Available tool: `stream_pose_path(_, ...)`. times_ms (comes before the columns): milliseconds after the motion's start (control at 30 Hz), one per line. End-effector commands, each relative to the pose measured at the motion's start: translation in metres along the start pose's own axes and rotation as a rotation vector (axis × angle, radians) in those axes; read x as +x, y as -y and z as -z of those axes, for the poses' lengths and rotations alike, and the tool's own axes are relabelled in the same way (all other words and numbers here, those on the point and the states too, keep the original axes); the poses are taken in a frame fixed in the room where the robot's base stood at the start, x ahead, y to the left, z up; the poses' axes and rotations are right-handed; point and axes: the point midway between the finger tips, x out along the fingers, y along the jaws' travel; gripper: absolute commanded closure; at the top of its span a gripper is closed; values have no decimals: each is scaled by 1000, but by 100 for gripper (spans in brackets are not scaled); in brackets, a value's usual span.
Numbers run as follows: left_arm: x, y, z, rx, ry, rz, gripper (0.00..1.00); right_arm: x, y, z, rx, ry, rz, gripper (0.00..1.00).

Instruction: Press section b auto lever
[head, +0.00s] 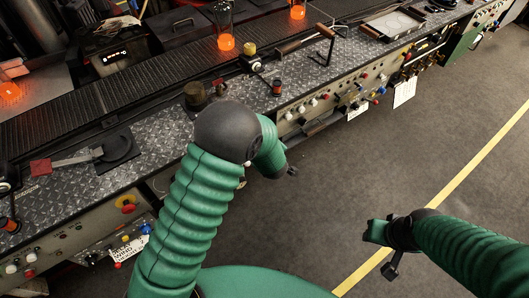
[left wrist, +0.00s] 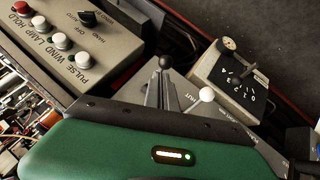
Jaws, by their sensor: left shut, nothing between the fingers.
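In the left wrist view a black selector knob (left wrist: 88,18), with lettering that seems to read HAND and AUTO, sits on a beige button box (left wrist: 112,60). I cannot tell which control belongs to section b. My left gripper (head: 291,172) is shut and empty, in front of the bench; its tips are mostly hidden in the head view, and its contact with any control cannot be told. My right gripper (head: 388,268) hangs over the floor, away from the bench.
The long bench (head: 330,72) carries a crank handle (head: 328,45), glowing orange pieces (head: 226,42) and a red-handled paddle (head: 75,160). A box with a dial lever (left wrist: 240,75) stands right in the left wrist view. The floor (head: 400,150) is clear.

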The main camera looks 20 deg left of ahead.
Motion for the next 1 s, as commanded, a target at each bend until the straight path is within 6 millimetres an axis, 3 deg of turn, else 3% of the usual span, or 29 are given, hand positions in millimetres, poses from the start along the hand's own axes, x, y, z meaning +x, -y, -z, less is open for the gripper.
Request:
stream_pose_path(200, 8, 6, -8, -2, 4, 3, 100, 9, 0, -2, 0, -1, 0, 64)
stream_pose_path(1000, 15, 11, -14, -2, 9, 7, 100, 12, 0, -3, 0, 0, 0, 64)
